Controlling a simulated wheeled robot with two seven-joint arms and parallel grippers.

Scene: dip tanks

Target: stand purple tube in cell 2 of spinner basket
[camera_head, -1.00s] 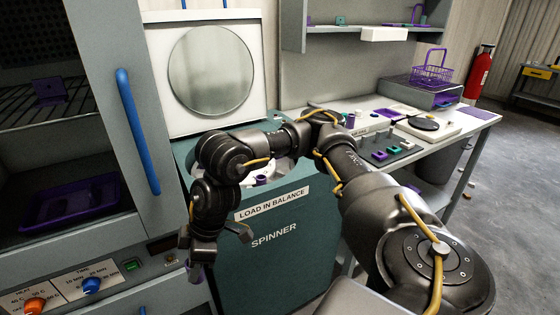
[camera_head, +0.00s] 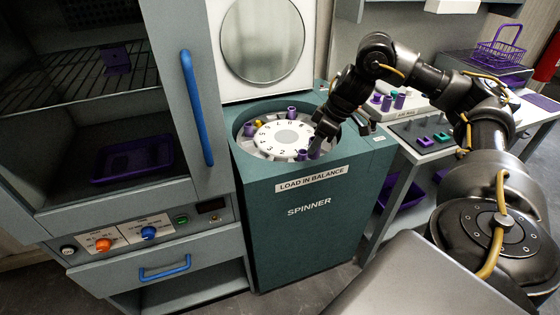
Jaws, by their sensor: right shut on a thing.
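The spinner basket (camera_head: 270,140) is a white disc with numbered cells inside the open teal spinner (camera_head: 310,225). The number 2 shows near the front of the disc. My right gripper (camera_head: 318,138) reaches down over the basket's right front side, shut on a purple tube (camera_head: 315,151). The tube's lower end is at the basket's rim area; I cannot tell whether it is in a cell. Another purple tube (camera_head: 302,155) stands just left of it. More purple tubes show at the basket's left (camera_head: 249,128) and back (camera_head: 291,112). My left gripper is not in view.
The spinner's round-windowed lid (camera_head: 262,45) stands open behind. A grey cabinet with a blue handle (camera_head: 197,108) borders the left. A bench with a rack of tubes (camera_head: 400,100) and a purple wire basket (camera_head: 497,52) lies to the right.

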